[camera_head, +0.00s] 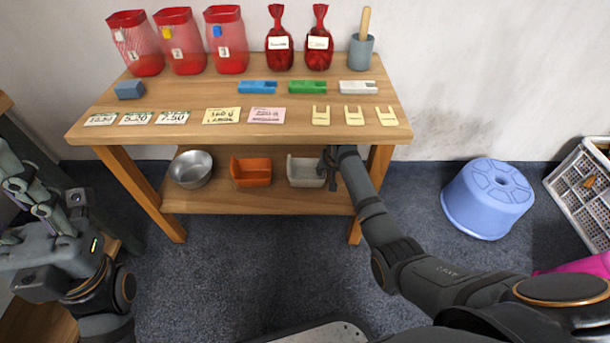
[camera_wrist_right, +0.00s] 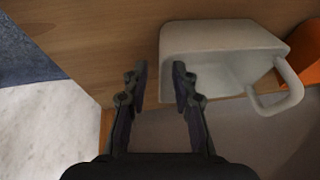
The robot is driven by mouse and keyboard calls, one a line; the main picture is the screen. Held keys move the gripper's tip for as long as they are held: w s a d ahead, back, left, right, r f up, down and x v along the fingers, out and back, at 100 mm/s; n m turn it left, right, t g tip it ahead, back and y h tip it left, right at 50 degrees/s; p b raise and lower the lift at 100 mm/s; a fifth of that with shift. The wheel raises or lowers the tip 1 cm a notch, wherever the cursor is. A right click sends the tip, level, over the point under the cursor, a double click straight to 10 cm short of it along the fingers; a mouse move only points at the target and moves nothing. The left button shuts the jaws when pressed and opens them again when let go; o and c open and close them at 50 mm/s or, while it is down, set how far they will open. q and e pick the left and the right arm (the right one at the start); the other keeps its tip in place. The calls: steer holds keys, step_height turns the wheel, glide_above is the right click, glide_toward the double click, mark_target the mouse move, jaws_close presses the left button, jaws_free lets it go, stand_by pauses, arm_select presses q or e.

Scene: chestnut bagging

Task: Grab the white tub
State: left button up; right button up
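The white tub (camera_head: 304,172) stands on the lower shelf of the wooden table, at the right end of the row. In the right wrist view the tub (camera_wrist_right: 225,40) shows its open inside and a loop handle at its right. My right gripper (camera_head: 331,160) is at the tub's right side in the head view. In the wrist view my right gripper (camera_wrist_right: 160,80) is open, and the tub's near side wall shows between its fingertips. I cannot tell whether they touch it. My left gripper (camera_head: 45,205) is far left, away from the table, its fingers unclear.
An orange tub (camera_head: 250,172) and a metal bowl (camera_head: 190,169) share the shelf. The tabletop (camera_head: 190,98) above holds bags, cards and blocks. A table leg (camera_head: 380,165) stands right of the tub. A blue stool (camera_head: 487,198) is on the floor.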

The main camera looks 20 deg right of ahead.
jaws_close()
